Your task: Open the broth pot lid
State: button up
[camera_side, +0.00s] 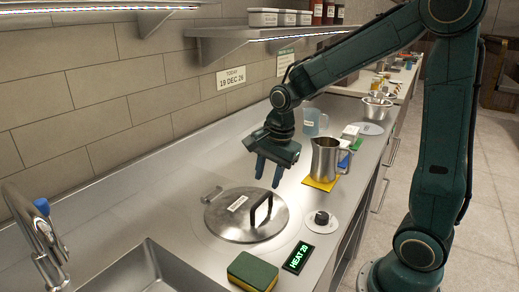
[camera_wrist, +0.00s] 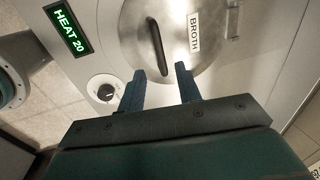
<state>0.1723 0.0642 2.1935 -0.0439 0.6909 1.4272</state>
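The broth pot lid (camera_side: 228,217) is a round steel lid lying flat over the pot set in the counter, with a white label. The label reads BROTH in the wrist view (camera_wrist: 194,35). Its dark upright loop handle (camera_side: 261,210) stands near the right part of the lid, and shows as a dark bar (camera_wrist: 155,46) in the wrist view. My gripper (camera_side: 269,176) is open and empty, fingers pointing down, above the far edge of the lid and apart from the handle. In the wrist view its two fingers (camera_wrist: 161,82) lie below the handle. The pot's inside is hidden.
A steel pitcher (camera_side: 325,160) stands on a yellow mat (camera_side: 321,184) to the right. A knob (camera_side: 321,218), a HEAT 20 display (camera_side: 298,257) and a green sponge (camera_side: 252,272) lie nearer. A sink (camera_side: 150,270) is at the front left. A shelf (camera_side: 235,32) runs along the wall.

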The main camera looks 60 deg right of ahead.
aim_at(263, 198)
jog(key=shift+w+f, duration=0.2)
jog(key=shift+f, duration=0.8)
jog(key=shift+w+f, duration=0.2)
jog(key=shift+f, duration=0.85)
jog(key=shift+w+f, duration=0.2)
jog(key=shift+f, duration=0.8)
grip_shut()
